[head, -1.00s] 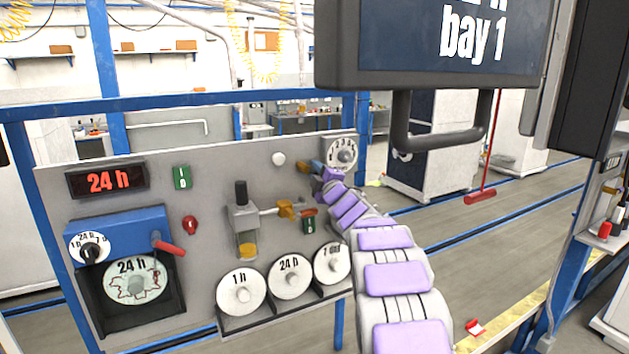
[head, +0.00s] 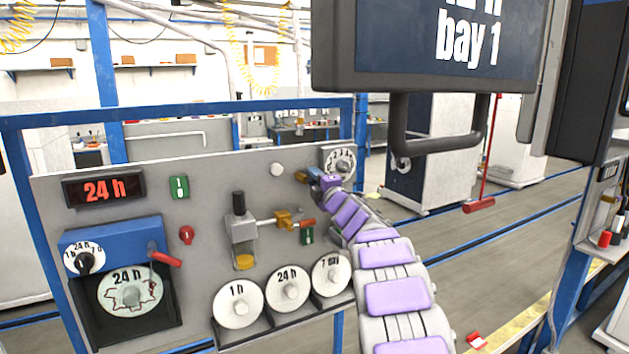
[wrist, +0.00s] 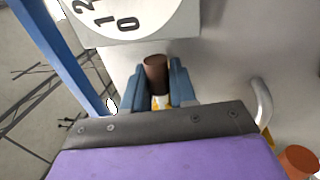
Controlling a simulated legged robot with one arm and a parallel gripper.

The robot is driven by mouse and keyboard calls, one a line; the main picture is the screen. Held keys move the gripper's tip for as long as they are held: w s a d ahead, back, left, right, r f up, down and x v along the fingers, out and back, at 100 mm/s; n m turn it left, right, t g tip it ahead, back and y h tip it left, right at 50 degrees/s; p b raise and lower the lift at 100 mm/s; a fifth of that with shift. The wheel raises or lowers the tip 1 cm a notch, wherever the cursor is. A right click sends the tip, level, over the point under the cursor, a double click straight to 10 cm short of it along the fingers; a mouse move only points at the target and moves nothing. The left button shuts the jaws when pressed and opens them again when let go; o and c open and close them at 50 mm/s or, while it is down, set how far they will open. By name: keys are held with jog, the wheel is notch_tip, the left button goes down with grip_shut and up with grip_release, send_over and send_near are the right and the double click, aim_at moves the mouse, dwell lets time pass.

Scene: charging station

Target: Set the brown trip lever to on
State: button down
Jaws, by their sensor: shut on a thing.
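The brown trip lever (wrist: 156,75) shows in the wrist view as a dark brown cylindrical grip between the two blue fingers of my gripper (wrist: 157,82). The fingers are shut on it from both sides and hide part of it. In the head view my gripper (head: 311,176) is at the upper right of the grey panel (head: 120,172), just below and left of a small numbered dial (head: 340,159). The lever is small and mostly hidden by the gripper there, and I cannot tell its on or off position.
An orange-brown handle (head: 307,223) on a valve-like fixture (head: 240,220) sits below my gripper; a similar handle (wrist: 299,160) shows in the wrist view. A screen (head: 435,45) hangs above the arm.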

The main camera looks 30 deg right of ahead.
jog(key=shift+f, duration=0.2)
jog(key=c, duration=1.1)
grip_release()
jog(key=shift+o, duration=0.3)
jog(key=shift+r, duration=0.1)
jog(key=s+f, duration=0.1)
jog(key=s, duration=0.7)
jog(key=s+f, duration=0.2)
jog(key=s, duration=0.7)
jog(key=shift+d+f, duration=0.25)
jog(key=shift+d, duration=0.15)
jog(key=shift+c, duration=0.3)
